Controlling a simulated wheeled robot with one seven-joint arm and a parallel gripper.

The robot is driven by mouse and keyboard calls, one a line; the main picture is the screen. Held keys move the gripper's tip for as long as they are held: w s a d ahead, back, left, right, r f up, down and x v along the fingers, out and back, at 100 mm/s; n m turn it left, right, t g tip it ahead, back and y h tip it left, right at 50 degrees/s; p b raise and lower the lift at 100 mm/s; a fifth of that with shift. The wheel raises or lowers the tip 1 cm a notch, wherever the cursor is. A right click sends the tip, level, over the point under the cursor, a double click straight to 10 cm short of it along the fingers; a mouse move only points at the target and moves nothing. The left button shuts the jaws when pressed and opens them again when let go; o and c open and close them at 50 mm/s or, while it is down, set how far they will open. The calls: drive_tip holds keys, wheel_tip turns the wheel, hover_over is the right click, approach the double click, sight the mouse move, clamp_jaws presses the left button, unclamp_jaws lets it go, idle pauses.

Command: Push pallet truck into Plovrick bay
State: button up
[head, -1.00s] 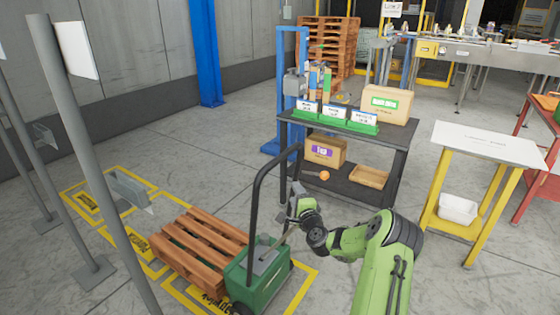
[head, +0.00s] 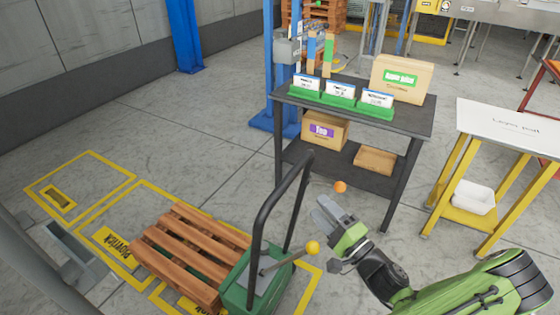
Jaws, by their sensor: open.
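The green pallet truck (head: 238,287) stands at bottom centre in the head view, with a wooden pallet (head: 190,250) on it. Its black hoop handle (head: 262,225) rises upright, and a lever with a yellow knob (head: 313,248) sticks out to the right. The yellow-outlined Plovrick bay (head: 115,243) is labelled on the floor left of the pallet. The pallet covers part of the marked floor; how far the truck is inside the bay is hard to tell. My gripper (head: 323,211) is open and empty, right of the handle and above the knob, apart from both in the picture.
Another yellow bay (head: 58,197) lies at far left. A grey post base (head: 75,250) stands at lower left. Behind the handle is a dark shelf table (head: 420,122) with boxes; a yellow-legged stand (head: 505,125) is at right. Floor behind the bays is clear.

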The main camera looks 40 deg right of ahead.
drive_tip(key=w+r, duration=0.2)
drive_tip(key=w, duration=1.2)
drive_tip(key=shift+w+d+r, duration=0.3)
drive_tip(key=shift+d, duration=0.05)
drive_tip(key=shift+c, duration=0.5)
clamp_jaws()
